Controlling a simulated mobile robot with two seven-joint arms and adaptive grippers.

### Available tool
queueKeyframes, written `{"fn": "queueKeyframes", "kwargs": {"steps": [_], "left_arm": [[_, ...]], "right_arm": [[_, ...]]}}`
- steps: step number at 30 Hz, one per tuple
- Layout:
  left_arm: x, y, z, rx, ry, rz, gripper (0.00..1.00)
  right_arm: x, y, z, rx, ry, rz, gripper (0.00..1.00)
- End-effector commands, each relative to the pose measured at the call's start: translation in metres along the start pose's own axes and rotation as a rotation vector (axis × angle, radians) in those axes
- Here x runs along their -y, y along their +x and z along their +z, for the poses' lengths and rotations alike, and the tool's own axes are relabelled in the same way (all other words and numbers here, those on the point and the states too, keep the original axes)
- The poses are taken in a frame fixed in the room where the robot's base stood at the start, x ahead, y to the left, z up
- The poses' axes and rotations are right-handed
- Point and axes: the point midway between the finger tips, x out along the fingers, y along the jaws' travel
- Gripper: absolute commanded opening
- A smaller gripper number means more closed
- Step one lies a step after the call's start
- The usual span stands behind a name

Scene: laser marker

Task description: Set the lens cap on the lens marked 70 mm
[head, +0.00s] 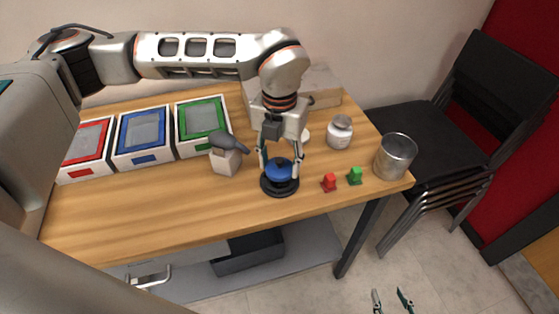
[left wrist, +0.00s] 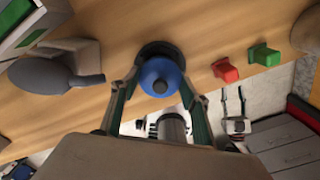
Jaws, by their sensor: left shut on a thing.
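A blue round piece with a dark knob on top (head: 279,168), which looks like the lens cap, sits upright at a wide black round base (head: 279,188) near the table's front edge. Whether it rests on the base or is just above it, I cannot tell. My left gripper (head: 280,172) points down with its fingers on both sides of the blue piece and is shut on it. The left wrist view shows the blue piece (left wrist: 161,76) between the fingers. No 70 mm marking is readable. My right gripper (head: 391,300) is open and empty, low beyond the front edge.
Red (head: 329,182) and green (head: 355,175) small blocks stand right of the base. A grey-headed blower-like object (head: 225,153) and red, blue and green bins (head: 143,140) are left. The front left wood is clear.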

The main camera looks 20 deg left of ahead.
Motion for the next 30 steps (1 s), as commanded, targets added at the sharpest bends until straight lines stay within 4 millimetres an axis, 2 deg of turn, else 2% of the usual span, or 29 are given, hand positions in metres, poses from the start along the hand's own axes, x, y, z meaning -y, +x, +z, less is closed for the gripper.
{"fn": "queueKeyframes", "kwargs": {"steps": [22,23,24,30], "left_arm": [[0.0,0.011,0.0,0.0,0.0,0.0,0.34],[0.0,0.011,0.0,0.0,0.0,0.0,0.48],[0.0,0.011,0.0,0.001,0.0,0.0,0.52],[0.0,0.01,0.0,0.001,0.0,0.0,0.52]], "right_arm": [[0.001,0.003,0.006,0.002,0.001,-0.001,0.4],[0.001,0.003,0.006,0.002,0.001,-0.001,0.4],[0.001,0.003,0.006,0.002,0.001,-0.001,0.4],[0.001,0.003,0.005,0.0,0.001,0.0,0.4]]}}
